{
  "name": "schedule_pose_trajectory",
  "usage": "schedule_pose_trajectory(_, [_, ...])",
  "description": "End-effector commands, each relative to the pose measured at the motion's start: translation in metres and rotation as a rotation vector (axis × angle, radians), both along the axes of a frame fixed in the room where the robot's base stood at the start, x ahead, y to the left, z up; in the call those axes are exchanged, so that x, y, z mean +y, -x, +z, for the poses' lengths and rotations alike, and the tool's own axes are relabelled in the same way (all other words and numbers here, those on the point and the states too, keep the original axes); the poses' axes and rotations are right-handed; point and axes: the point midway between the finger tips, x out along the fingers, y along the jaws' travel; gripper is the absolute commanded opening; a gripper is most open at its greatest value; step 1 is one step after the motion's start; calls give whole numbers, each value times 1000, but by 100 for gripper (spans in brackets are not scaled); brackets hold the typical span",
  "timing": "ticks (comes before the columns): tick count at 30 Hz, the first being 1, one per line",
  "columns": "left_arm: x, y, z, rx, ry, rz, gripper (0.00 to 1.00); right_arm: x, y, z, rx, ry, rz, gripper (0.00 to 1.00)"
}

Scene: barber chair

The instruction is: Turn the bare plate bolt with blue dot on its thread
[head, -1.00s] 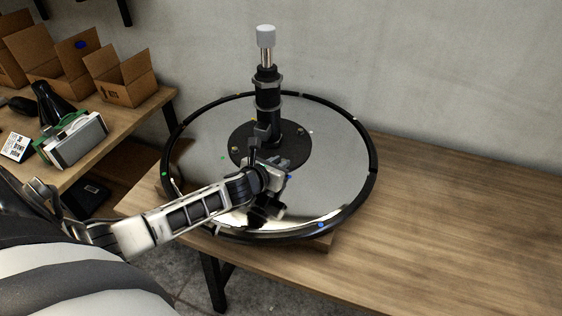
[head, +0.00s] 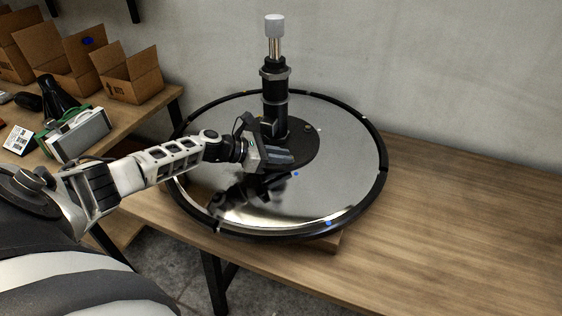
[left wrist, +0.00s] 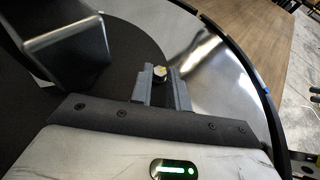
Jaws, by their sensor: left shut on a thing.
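The black round plate (head: 302,148) is at the foot of the chair's column (head: 274,85), on the shiny disc (head: 340,165). My left gripper (head: 290,158) reaches over the plate's front from the left. In the left wrist view, a bolt with a shiny hexagonal head (left wrist: 160,71) sits between the fingers of my left gripper (left wrist: 162,84), which are shut on it. A blue dot (head: 296,174) lies on the disc just in front of the fingers in the head view. The gripped bolt's thread is hidden. My right gripper is in neither view.
The disc has a raised black rim (head: 384,165) with a blue mark (head: 328,223) at its front. It rests on a wooden table (head: 450,215), clear on the right. A side bench at left holds cardboard boxes (head: 133,84).

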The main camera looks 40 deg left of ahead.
Motion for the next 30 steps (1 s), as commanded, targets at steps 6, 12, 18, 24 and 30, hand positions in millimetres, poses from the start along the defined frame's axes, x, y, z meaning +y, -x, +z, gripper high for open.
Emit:
schedule_pose_trajectory(6, [1,0,-2,3,-2,-35,0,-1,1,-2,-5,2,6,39])
schedule_pose_trajectory(12, [1,0,-1,1,-2,-39,0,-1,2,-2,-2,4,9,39])
schedule_pose_trajectory(18, [1,0,-1,1,-2,-39,0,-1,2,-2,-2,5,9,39])
schedule_pose_trajectory(24, [1,0,0,-1,-1,-39,39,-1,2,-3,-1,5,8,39])
schedule_pose_trajectory(30, [2,1,0,-1,-1,-39,39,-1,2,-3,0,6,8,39])
